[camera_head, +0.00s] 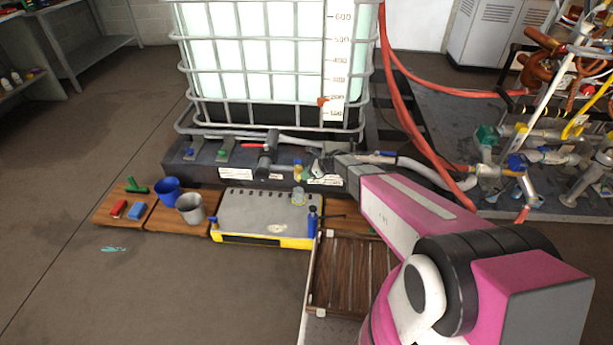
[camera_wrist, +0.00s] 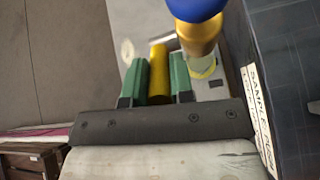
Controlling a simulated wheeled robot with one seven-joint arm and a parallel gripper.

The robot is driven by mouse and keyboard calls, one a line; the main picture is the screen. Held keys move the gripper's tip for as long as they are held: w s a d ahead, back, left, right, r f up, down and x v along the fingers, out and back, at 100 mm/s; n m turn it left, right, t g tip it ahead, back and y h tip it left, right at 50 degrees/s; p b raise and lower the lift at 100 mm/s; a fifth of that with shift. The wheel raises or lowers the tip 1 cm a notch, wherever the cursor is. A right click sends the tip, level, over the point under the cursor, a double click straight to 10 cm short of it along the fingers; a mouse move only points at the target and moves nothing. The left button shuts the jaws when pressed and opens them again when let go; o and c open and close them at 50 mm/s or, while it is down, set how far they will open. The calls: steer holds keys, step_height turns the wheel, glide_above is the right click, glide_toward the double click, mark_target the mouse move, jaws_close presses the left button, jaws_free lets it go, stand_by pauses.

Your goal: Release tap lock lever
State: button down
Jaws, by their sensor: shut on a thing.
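My gripper (camera_wrist: 157,68) has two green fingers closed on a yellow bar, which looks like the tap lock lever (camera_wrist: 158,80). In the head view my gripper (camera_head: 306,170) is at the low front of the tank, close to the small yellow and blue tap (camera_head: 297,168). Its fingers are too small there to make out.
The caged white tank (camera_head: 255,62) stands on a dark base (camera_head: 235,174) behind the tap. A clear jar (camera_head: 298,197) sits below the tap on a grey and yellow case (camera_head: 262,221). A grey bucket (camera_head: 190,208) is left. Red hose and pipework (camera_head: 545,150) are right.

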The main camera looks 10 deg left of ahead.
stand_by(0.5)
steer(key=c, duration=1)
jaws_free()
